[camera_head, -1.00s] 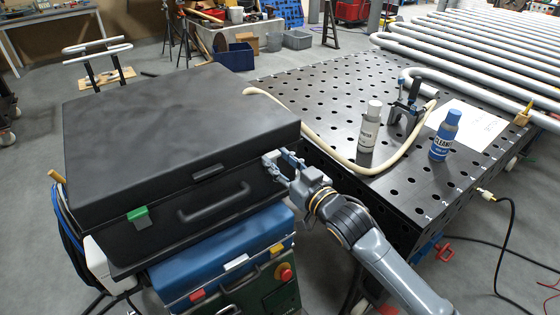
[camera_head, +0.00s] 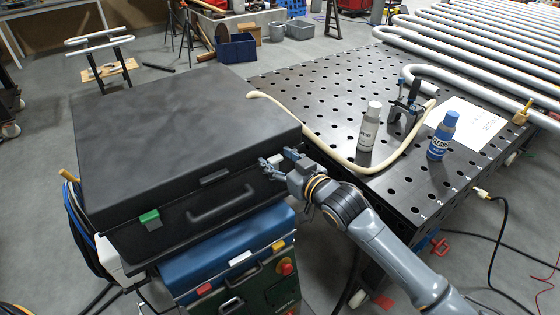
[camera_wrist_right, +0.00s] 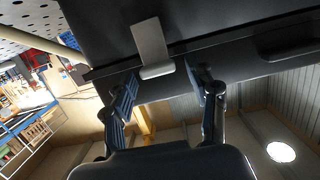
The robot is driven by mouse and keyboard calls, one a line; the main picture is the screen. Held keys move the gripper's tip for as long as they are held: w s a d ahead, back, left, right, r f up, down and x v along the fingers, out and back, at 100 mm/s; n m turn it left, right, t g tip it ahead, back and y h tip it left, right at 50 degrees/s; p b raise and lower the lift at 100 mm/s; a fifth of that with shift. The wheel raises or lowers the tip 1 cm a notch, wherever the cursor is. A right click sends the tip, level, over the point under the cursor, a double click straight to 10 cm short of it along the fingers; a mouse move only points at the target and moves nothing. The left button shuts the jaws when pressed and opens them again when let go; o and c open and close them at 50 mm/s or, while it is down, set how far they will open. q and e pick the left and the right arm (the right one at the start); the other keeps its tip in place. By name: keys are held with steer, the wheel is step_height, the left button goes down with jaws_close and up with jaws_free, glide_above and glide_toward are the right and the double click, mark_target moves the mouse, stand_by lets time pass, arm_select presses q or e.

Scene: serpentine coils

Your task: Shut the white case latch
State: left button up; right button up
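The black case (camera_head: 190,140) lies with its lid down, its front facing me. A green latch (camera_head: 150,218) is on the left of its front. The white case latch (camera_wrist_right: 150,48) shows in the wrist view as a pale flat plate with a lip at its lower end, lying against the case. In the head view it is at the case's right front, mostly hidden by my fingers. My right gripper (camera_head: 281,162) is at this spot. In the wrist view its two fingers (camera_wrist_right: 165,90) are apart and empty, with the latch between and just beyond them. My left gripper is out of view.
The case rests on a blue box (camera_head: 225,258) with smaller latches. To the right, a perforated black table (camera_head: 320,100) holds a white bottle (camera_head: 369,128), a blue bottle (camera_head: 442,137), a clamp (camera_head: 406,107) and a pale hose (camera_head: 330,148).

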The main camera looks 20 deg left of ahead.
steer(key=shift+w+f, duration=0.1)
steer(key=shift+f, duration=0.05)
steer(key=shift+s+d, duration=0.4)
steer(key=shift+d, duration=0.1)
steer(key=v, duration=1)
steer(key=shift+s+d+r, duration=0.2)
steer(key=shift+d+r, duration=0.05)
